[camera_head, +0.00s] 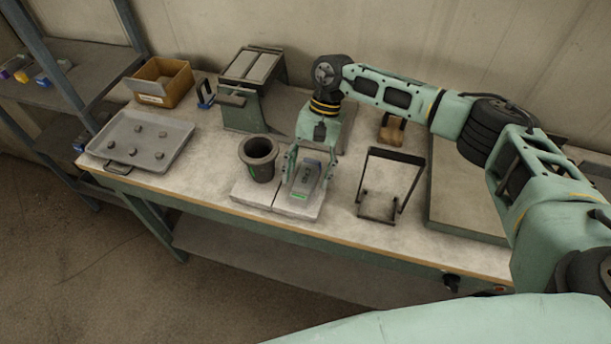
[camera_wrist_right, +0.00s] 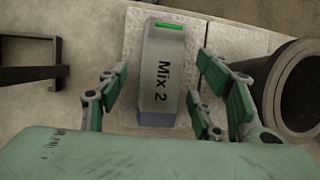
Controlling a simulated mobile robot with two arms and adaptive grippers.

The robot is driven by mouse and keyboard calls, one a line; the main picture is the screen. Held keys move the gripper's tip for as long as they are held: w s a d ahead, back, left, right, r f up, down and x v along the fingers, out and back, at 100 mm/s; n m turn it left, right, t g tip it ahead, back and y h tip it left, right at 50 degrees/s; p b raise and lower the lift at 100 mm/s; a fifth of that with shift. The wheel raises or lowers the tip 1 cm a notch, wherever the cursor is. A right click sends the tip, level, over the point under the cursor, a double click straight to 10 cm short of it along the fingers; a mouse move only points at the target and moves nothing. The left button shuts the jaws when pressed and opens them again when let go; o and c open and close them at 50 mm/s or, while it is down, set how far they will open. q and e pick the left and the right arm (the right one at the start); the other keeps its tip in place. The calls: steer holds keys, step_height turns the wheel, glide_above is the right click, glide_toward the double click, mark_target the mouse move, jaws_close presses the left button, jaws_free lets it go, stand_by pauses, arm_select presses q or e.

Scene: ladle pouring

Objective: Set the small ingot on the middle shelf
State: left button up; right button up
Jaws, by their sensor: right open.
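A grey block labelled "Mix 2" (camera_wrist_right: 162,75), with a green strip at one end, lies on a pale slab (camera_head: 300,209); it also shows in the head view (camera_head: 305,180). It is the likeliest small ingot, though I cannot confirm this. My right gripper (camera_head: 308,172) is over the block, open, with its fingers on either side; the fingers also show in the wrist view (camera_wrist_right: 162,68), apart from the block with gaps on both sides. The shelf rack (camera_head: 85,72) stands at the far left, with a lower level (camera_head: 62,138) partly hidden by the bench. My left gripper is not in view.
A dark crucible (camera_head: 258,160) stands just left of the block, and a black wire frame (camera_head: 388,185) to its right. A grey tray (camera_head: 120,150) with several small lumps, an orange bin (camera_head: 160,85) and a press-like machine (camera_head: 250,90) occupy the bench's left.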

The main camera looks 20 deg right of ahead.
jaws_close()
stand_by(0.7)
